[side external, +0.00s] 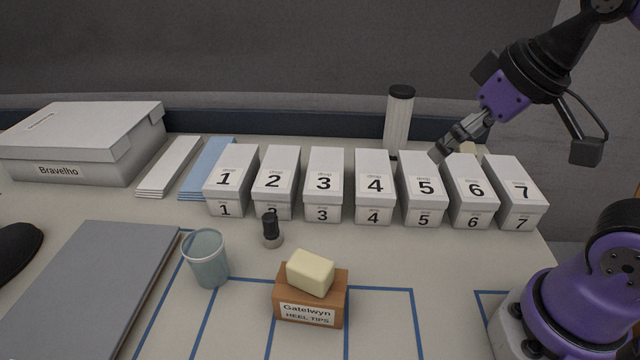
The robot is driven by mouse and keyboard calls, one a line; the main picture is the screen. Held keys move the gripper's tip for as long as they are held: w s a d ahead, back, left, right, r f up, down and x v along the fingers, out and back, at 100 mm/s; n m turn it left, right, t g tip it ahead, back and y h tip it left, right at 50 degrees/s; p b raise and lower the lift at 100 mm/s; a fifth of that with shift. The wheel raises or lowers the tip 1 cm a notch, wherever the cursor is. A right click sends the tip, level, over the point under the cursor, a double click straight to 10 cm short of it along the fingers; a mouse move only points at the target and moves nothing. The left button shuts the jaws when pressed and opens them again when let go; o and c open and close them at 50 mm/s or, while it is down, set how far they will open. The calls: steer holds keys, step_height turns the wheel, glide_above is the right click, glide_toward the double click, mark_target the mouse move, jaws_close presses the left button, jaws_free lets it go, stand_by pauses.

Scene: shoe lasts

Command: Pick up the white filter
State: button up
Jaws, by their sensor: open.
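The white filter (397,122) is a tall white cylinder with a black cap. It stands upright at the back of the table, behind the numbered boxes 4 and 5, which hide its lower end. My gripper (437,156) is open and tilted down to the left. In the picture it is to the right of the filter and over the back of box 5. I see no contact between the gripper and the filter, but cannot tell the distance in depth.
Numbered white boxes (373,187) form a row in front of the filter. A cream block (310,271) sits on a brown box (311,309). A teal cup (205,258), a small black-topped item (271,230) and a large Bravelho box (85,142) stand further left.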

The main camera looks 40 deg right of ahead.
step_height(320, 180, up, 2)
steer(key=n+t+h, duration=0.5)
steer(key=n+t, duration=0.7)
steer(key=n, duration=2.1)
glide_above(407, 112)
steer(key=s, duration=0.3)
steer(key=f, duration=1.2)
steer(key=shift+w+a+f, duration=0.2)
steer(key=shift+a+f, duration=0.1)
steer(key=shift+f, duration=0.05)
steer(key=shift+w+f, duration=0.1)
steer(key=shift+w, duration=0.25)
steer(key=shift+x, duration=2.15)
steer(key=shift+d, duration=0.1)
steer(key=c, duration=1.4)
